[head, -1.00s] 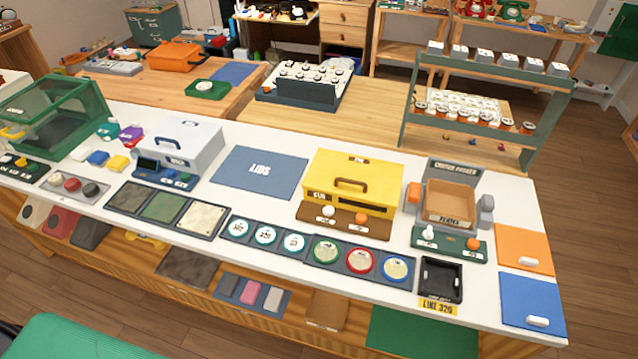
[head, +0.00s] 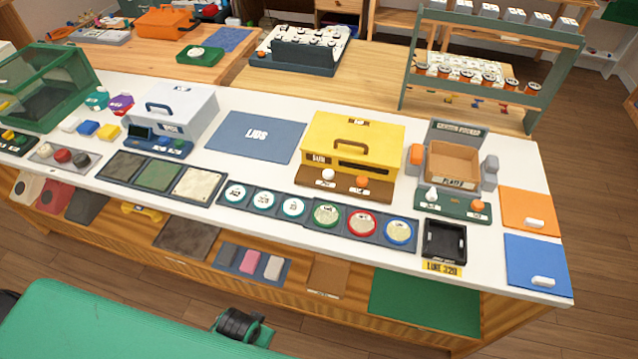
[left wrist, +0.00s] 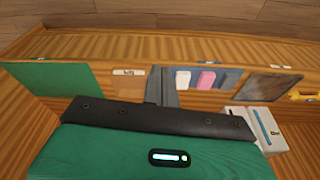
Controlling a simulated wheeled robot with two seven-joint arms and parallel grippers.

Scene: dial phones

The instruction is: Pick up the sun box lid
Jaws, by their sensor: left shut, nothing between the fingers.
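The sun box (head: 347,165) is yellow, with a dark "SUN" label on its front, and stands on the white counter right of centre in the head view. Its yellow lid (head: 385,138) sits on top and carries a brown handle. The blue "LIDS" mat (head: 228,143) lies bare to the left of the box. In the left wrist view my left gripper (left wrist: 162,86) shows its dark fingers together and empty, in front of the counter's lower shelf and away from the box. The sun box is outside that view. My right gripper is not in view.
A row of round discs (head: 325,215) lines the counter front. A pale blue box (head: 185,112) stands left of the mat.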

